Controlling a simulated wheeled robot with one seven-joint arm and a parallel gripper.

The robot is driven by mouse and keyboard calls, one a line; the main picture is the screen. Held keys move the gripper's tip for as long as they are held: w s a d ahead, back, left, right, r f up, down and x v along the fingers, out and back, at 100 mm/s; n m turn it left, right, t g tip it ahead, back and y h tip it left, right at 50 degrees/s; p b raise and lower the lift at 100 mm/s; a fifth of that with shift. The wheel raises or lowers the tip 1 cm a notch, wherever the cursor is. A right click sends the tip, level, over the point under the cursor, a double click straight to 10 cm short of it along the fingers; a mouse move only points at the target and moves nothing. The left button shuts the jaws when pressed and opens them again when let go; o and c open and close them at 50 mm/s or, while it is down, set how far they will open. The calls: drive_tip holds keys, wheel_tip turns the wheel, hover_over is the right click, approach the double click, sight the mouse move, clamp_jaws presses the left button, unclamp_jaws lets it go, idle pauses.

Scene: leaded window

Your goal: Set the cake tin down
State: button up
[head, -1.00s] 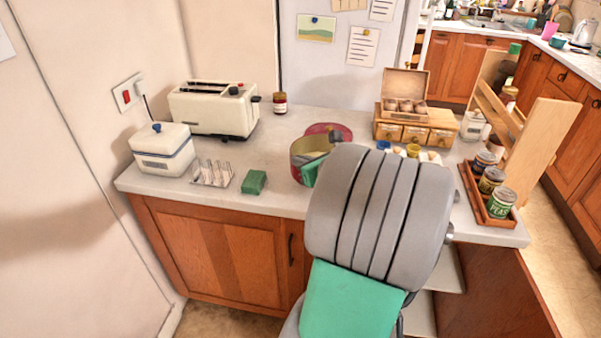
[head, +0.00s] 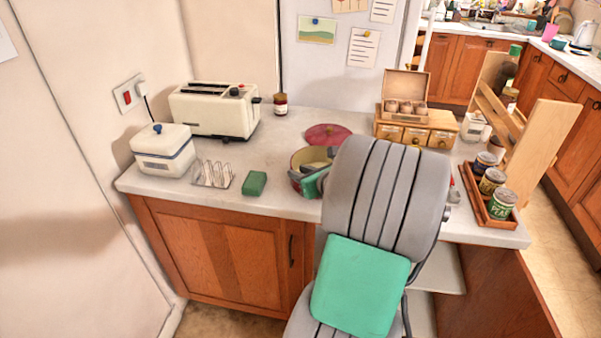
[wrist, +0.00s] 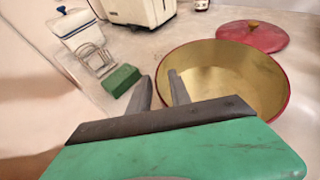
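The cake tin (head: 298,183) is round, red outside and gold inside, without its lid. It appears to rest upright on the counter, partly hidden by my arm in the head view. In the wrist view its open interior (wrist: 225,85) fills the right middle. My gripper (wrist: 159,76) is at its near left rim, one finger outside and the other over the inside. The fingers stand apart with a visible gap, on either side of the wall. The red lid (head: 328,134) lies flat on the counter behind the tin and also shows in the wrist view (wrist: 252,37).
On the counter (head: 265,205), a green block (head: 254,183), toast rack (head: 213,174), white lidded box (head: 163,150) and toaster (head: 214,110) stand to the left. A wooden drawer box (head: 415,128) and a tray of cans (head: 484,210) stand to the right.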

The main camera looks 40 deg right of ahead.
drive_tip(key=shift+r, duration=0.1)
drive_tip(key=shift+s+r, duration=0.15)
drive_tip(key=shift+s, duration=0.2)
drive_tip(key=v, duration=1.1)
drive_tip(key=w+a+f+n+g+y, duration=0.2)
drive_tip(key=a+f+n+g, duration=0.1)
drive_tip(key=a+n, duration=0.7)
drive_tip(key=w+a+f+n+g+y, duration=0.1)
drive_tip(key=w+a+f+n+g, duration=0.2)
drive_tip(key=a+n, duration=0.65)
drive_tip(key=s+a+n+g, duration=0.2)
drive_tip(key=a+n, duration=0.3)
drive_tip(key=n, duration=0.4)
drive_tip(key=s+a+n+g+h, duration=0.1)
drive_tip(key=s+a+n+g, duration=0.1)
drive_tip(key=s+a+n, duration=0.3)
drive_tip(key=a+n, duration=0.1)
drive_tip(key=n, duration=0.3)
drive_tip(key=shift+s+a, duration=0.15)
drive_tip(key=shift+s, duration=0.15)
drive_tip(key=shift+f, duration=0.1)
